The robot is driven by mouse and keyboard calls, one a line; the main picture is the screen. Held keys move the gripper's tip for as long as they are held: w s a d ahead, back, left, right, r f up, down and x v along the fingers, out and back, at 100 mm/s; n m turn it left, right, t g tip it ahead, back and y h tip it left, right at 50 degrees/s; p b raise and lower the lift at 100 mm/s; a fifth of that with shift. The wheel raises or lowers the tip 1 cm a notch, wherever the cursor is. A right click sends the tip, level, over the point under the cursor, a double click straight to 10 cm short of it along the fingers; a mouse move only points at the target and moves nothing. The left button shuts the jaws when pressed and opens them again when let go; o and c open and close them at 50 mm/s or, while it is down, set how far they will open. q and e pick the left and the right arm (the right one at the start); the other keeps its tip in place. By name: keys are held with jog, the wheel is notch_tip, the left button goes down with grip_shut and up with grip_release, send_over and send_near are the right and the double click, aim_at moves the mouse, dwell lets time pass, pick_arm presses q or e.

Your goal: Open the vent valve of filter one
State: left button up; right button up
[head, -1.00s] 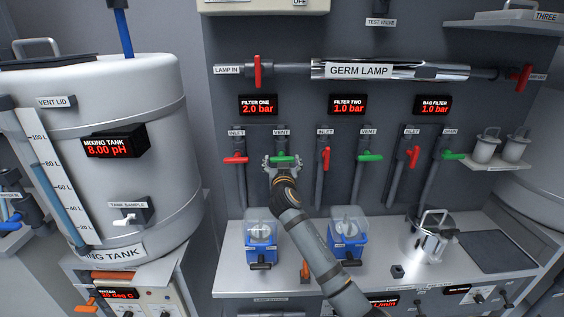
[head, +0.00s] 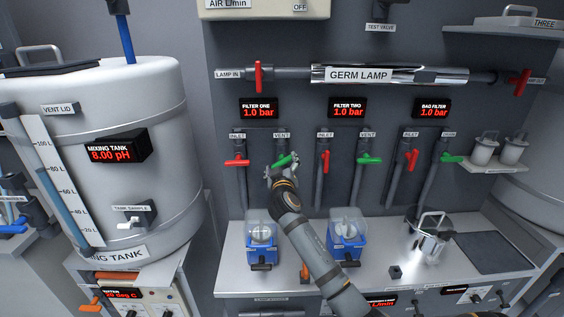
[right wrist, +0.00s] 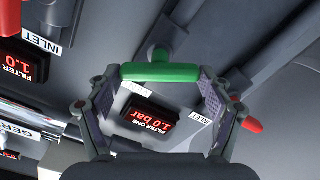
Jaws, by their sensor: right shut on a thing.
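The green vent handle of filter one (head: 286,159) sits on its pipe under the VENT label (head: 281,135). In the head view it is tilted, its right end higher. My right gripper (head: 279,171) is at this handle, shut on it. In the right wrist view the green handle (right wrist: 160,72) spans between the two fingers of my right gripper (right wrist: 158,84). The filter one display (head: 259,108) reads 1.0 bar. The red inlet handle of filter one (head: 237,160) lies roughly level to the left. My left gripper is out of view.
Filter two's red inlet handle (head: 325,160) and green vent handle (head: 369,160) are to the right. Two blue-based units (head: 261,250) stand on the shelf below. The mixing tank (head: 165,100) fills the left. The germ lamp pipe (head: 390,75) runs above.

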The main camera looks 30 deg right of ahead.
jog(key=n+p, duration=0.3)
jog(key=n, duration=0.3)
jog(key=n+p, duration=0.2)
jog(key=n, duration=0.3)
jog(key=shift+a+f, duration=0.1)
jog(key=shift+f, duration=0.05)
jog(key=shift+n+p, duration=0.35)
jog(key=shift+n, duration=0.15)
jog(key=o, duration=1.1)
jog(key=v, duration=1.2)
